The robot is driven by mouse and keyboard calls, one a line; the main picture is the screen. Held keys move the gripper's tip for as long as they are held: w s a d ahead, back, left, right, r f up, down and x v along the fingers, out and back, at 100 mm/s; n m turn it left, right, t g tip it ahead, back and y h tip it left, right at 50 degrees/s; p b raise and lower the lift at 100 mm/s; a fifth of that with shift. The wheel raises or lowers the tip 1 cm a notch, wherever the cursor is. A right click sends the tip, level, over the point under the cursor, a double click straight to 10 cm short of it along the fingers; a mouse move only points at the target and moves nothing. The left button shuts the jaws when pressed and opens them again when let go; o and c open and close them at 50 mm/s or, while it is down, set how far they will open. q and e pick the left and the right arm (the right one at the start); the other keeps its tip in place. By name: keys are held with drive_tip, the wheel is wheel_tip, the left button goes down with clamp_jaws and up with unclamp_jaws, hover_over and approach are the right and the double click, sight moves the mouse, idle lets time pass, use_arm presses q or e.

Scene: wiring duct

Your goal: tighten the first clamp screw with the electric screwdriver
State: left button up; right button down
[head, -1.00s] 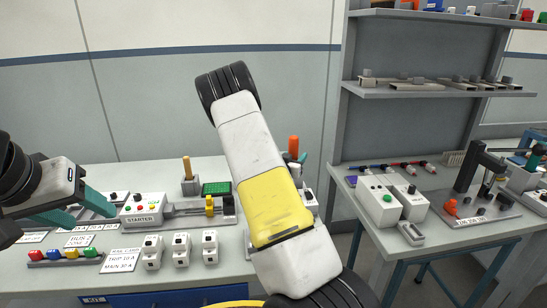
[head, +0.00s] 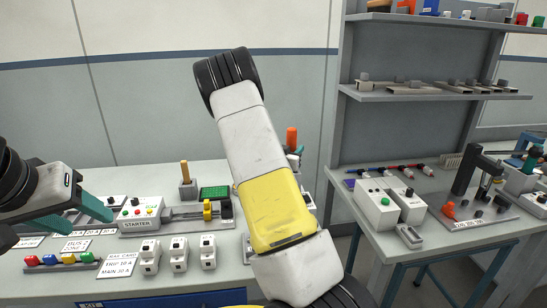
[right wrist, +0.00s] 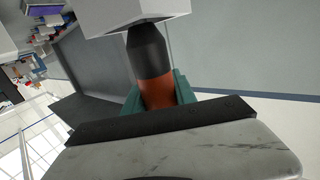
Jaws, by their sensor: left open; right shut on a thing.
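The electric screwdriver shows as an orange handle (head: 291,137) behind my right arm in the head view. In the right wrist view my right gripper (right wrist: 158,92) is shut on its orange and black body (right wrist: 156,88), below a pale grey block-shaped part. The screwdriver's bit is hidden. My left gripper (head: 92,214) is open and empty, its teal fingers in front of the starter box (head: 141,212) at the table's left. A rail assembly with a yellow piece (head: 207,209) lies right of the box. I cannot make out the first clamp screw; my right arm covers part of the table.
A wooden-handled tool (head: 185,172) stands in a grey block beside a green board (head: 214,192). Several white modules (head: 179,253) and coloured buttons (head: 63,260) are at the front. A second table (head: 440,225) with grey boxes is on the right, under a shelf (head: 440,92).

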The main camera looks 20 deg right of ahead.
wheel_tip(320, 180, up, 14)
drive_tip(key=shift+f, duration=0.15)
idle(0.4)
wheel_tip(320, 180, up, 12)
drive_tip(key=shift+f, duration=0.25)
idle(0.6)
